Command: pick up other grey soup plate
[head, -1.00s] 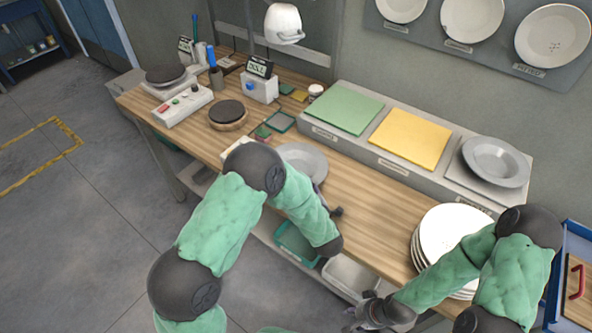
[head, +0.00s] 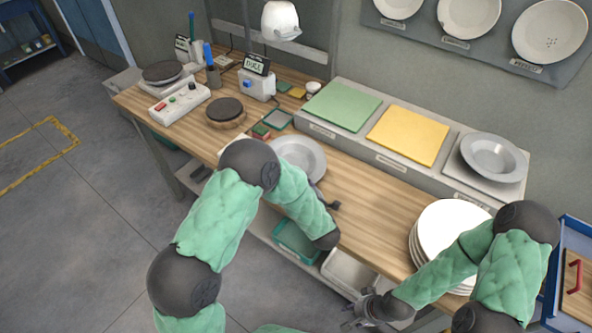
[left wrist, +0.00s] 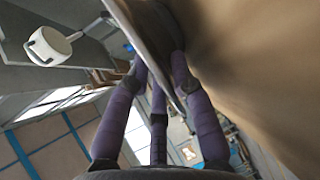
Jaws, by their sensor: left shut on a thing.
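One grey soup plate (head: 302,153) is at the middle of the wooden table, partly hidden behind my left arm. My left gripper (left wrist: 158,62) is shut on this plate's rim; the left wrist view shows the plate (left wrist: 142,32) edge-on between the fingers, close to the wooden surface. I cannot tell whether it touches the table. In the head view the left gripper is mostly hidden by its forearm. Another grey soup plate (head: 492,158) lies on the right end of the raised grey shelf. My right gripper (head: 358,312) is open and empty in front of the table's front edge.
A stack of white plates (head: 445,222) stands at the table's right, beside my right forearm. Green (head: 342,106) and yellow (head: 408,136) mats lie on the shelf. A hotplate, scale and small boxes crowd the table's left. Bare wood (head: 365,200) lies between left arm and stack.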

